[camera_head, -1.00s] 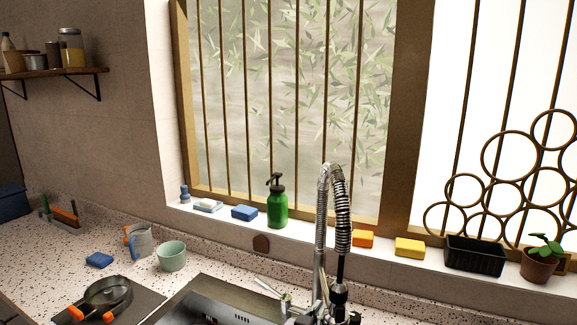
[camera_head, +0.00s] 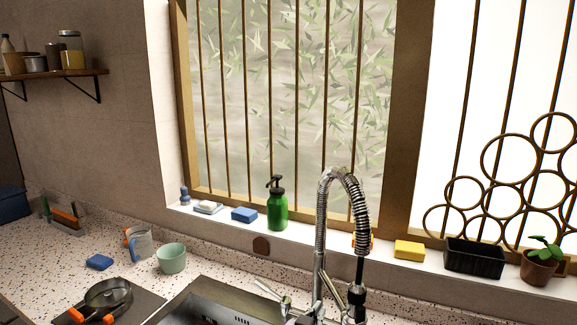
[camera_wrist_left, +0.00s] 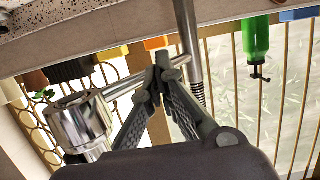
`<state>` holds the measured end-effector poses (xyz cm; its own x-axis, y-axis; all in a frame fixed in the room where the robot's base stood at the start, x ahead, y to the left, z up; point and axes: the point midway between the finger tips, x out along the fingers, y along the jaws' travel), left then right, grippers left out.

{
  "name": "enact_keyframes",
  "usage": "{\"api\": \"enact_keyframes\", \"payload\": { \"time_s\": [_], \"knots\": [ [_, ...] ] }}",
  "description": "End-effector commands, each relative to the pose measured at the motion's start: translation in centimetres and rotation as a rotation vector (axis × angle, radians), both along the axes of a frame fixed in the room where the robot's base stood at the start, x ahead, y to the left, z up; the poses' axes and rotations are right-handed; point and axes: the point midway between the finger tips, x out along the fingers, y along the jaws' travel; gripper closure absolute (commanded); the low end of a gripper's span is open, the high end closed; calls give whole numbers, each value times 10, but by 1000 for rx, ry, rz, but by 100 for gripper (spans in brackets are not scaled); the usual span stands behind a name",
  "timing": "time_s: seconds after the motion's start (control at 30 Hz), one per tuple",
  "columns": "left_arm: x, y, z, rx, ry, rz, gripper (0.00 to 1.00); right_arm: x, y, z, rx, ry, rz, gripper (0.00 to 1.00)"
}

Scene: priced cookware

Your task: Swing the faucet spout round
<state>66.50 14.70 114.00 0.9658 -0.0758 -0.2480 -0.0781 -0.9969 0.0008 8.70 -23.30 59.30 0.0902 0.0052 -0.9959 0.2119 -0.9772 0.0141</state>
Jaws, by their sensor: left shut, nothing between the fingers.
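The chrome faucet has an upright pipe (camera_head: 319,262) and a spring-coiled spout (camera_head: 352,190) arching over to the right. Its spray end (camera_head: 357,296) hangs to the right of the pipe. In the left wrist view, tilted upside down, the chrome spray head (camera_wrist_left: 80,118) is at left and the pipe (camera_wrist_left: 188,40) at upper middle, with a thin holder bar between them. My left gripper (camera_wrist_left: 163,64) is shut and empty, its fingertips at this bar beside the pipe; I cannot tell whether they touch it. In the head view, only a little of it shows low at the faucet.
A green soap bottle (camera_head: 277,208), a blue sponge (camera_head: 244,214), a yellow sponge (camera_head: 409,249) and a black planter (camera_head: 474,258) stand on the windowsill behind. The sink (camera_head: 225,306) is at front. A green cup (camera_head: 172,258) and a pan (camera_head: 108,296) are on the left counter.

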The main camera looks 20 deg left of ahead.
Motion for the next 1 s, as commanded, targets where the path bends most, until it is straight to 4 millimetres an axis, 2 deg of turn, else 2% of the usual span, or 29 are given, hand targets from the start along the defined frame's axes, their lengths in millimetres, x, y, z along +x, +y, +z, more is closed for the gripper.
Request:
{"api": "enact_keyframes", "payload": {
  "time_s": [0.03, 0.1, 0.7, 1.0],
  "knots": [
    [-7, 0, 5, -1, 2, 0, 100, 0, 0, 9, 0, 0, 0, 60],
    [-15, 1, 8, -1, 2, 0, 100, 0, 0, 16, 0, 0, 0, 60],
    [-82, 6, 21, 0, 2, 0, 100, 0, 0, 11, 0, 0, 1, 60],
    [-87, 7, 23, 0, 1, 0, 100, 0, -3, 11, -3, 0, 2, 60]
  ]
}}
